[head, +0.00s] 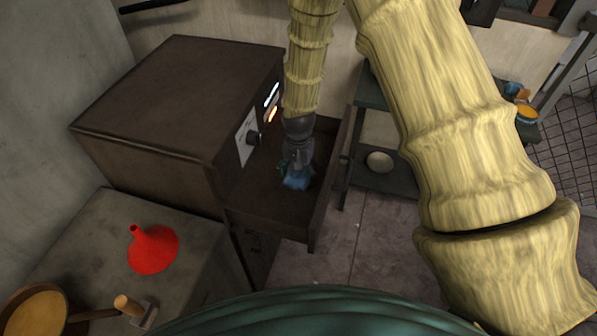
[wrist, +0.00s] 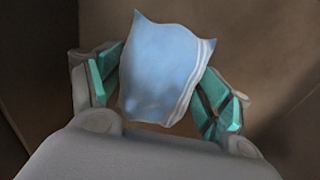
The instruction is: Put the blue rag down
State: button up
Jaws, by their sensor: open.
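The blue rag (head: 297,182) is in the open drawer (head: 270,205) of the brown cabinet in the head view. In the wrist view the light blue rag (wrist: 165,70), with pale stripes along one edge, stands crumpled between the teal finger pads. My gripper (head: 297,168) points down into the drawer directly over the rag. In the wrist view my gripper (wrist: 165,98) has its fingers apart on either side of the rag. Whether the pads still touch the cloth is hard to tell.
The brown cabinet (head: 170,95) with a knob panel stands behind the drawer. A red funnel (head: 153,250), a wooden-handled tool (head: 130,308) and a pan (head: 35,308) lie on the grey counter at lower left.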

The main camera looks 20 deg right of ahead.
jog(key=shift+r, duration=0.2)
notch_tip(320, 180, up, 11)
jog(key=b, duration=0.2)
jog(key=shift+s+a+r, duration=0.15)
jog(key=shift+s+r, duration=0.05)
jog(key=shift+s, duration=0.1)
dwell(0.3)
dwell(0.4)
